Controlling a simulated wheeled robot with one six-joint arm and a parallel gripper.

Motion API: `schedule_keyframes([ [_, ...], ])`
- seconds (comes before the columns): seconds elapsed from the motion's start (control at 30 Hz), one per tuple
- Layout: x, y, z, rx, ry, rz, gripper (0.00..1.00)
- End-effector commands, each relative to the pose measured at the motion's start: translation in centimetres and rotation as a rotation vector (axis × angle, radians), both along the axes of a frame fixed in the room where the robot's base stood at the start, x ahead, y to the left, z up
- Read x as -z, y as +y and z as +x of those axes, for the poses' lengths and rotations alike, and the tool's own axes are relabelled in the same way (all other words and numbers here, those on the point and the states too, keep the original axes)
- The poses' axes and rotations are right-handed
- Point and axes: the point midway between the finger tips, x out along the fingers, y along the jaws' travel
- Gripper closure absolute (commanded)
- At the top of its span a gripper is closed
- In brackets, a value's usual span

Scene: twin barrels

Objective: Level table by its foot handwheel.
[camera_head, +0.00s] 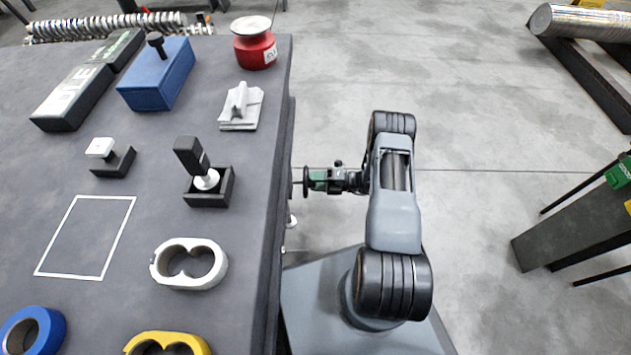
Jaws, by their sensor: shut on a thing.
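The dark grey table (255,240) fills the left side, its right edge running up and down the picture. My gripper (306,181) reaches in from the right to the side of the table, about level with the black box on top. It is shut on the handwheel (291,182), a small dark round part seen nearly edge-on against the table's side. The fingertips and the grip are small and partly hidden, and the table hides most of the foot. I cannot tell from this view whether the table top is level.
On the table stand a white twin ring (160,273), a yellow twin ring (203,344), a blue ring (15,322), a black open box (207,199), a blue box (150,95) and a red pot (257,54). Grey floor (480,140) lies open to the right, before a dark stand (570,235).

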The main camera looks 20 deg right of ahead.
Motion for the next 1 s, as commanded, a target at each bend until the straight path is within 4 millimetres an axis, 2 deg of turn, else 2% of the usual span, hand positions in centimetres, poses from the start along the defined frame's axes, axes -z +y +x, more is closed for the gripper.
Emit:
schedule_keyframes([
  [0.03, 0.1, -0.1, -0.1, 0.001, 0.002, 0.000, 0.54],
  [0.3, 0.0, 0.1, 0.0, -0.002, 0.000, -0.001, 0.30],
  [0.57, 0.0, -0.1, -0.1, -0.001, -0.001, 0.000, 0.30],
  [0.77, 0.2, -2.6, -0.8, 0.004, -0.002, -0.001, 0.30],
  [1.0, 0.3, -7.4, -2.3, 0.005, -0.003, -0.002, 0.30],
])
